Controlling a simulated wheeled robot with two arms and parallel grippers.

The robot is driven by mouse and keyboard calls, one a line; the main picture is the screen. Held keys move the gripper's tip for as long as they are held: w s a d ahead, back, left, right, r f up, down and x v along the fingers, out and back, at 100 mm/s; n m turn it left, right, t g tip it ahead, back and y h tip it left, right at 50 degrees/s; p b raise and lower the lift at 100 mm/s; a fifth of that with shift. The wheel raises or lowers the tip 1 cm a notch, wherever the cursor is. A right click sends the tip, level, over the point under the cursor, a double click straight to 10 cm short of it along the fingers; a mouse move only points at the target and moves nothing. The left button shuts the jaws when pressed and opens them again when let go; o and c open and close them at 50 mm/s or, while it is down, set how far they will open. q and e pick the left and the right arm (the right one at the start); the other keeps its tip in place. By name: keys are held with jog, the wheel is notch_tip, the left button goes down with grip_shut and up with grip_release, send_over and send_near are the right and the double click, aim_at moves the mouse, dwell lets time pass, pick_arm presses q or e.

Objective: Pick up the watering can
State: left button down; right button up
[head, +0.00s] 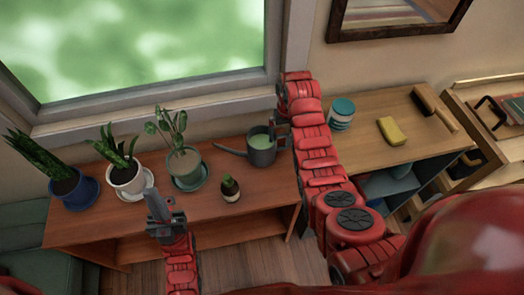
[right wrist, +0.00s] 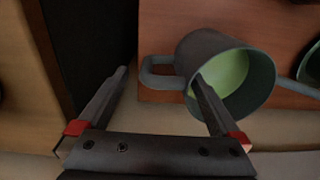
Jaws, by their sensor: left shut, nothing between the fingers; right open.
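The grey watering can (head: 262,152) stands on the reddish-brown table (head: 227,219) below the window, its spout pointing left and its inside light green. My right gripper (head: 283,132) is at the can's right side in the head view. In the right wrist view the gripper (right wrist: 160,76) is open, and the can's handle (right wrist: 153,80) shows between its two fingertips; the right finger overlaps the can's body (right wrist: 200,55). I cannot tell whether the fingers touch it. My left gripper (head: 155,196) is shut and empty, near the table's front, left of the small cactus pot.
Potted plants in a blue pot (head: 80,192), a white pot (head: 127,180) and a green pot (head: 186,168) line the table's left. A small cactus (head: 230,188) stands in front of the can. A wooden shelf at right holds a jar (head: 341,112), yellow sponge (head: 391,131) and brush (head: 436,108).

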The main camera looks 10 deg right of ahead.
aim_at(283, 147)
jog(key=shift+s+f+p, duration=0.15)
jog(key=shift+f+p, duration=0.25)
jog(key=shift+f, duration=2.65)
grip_shut()
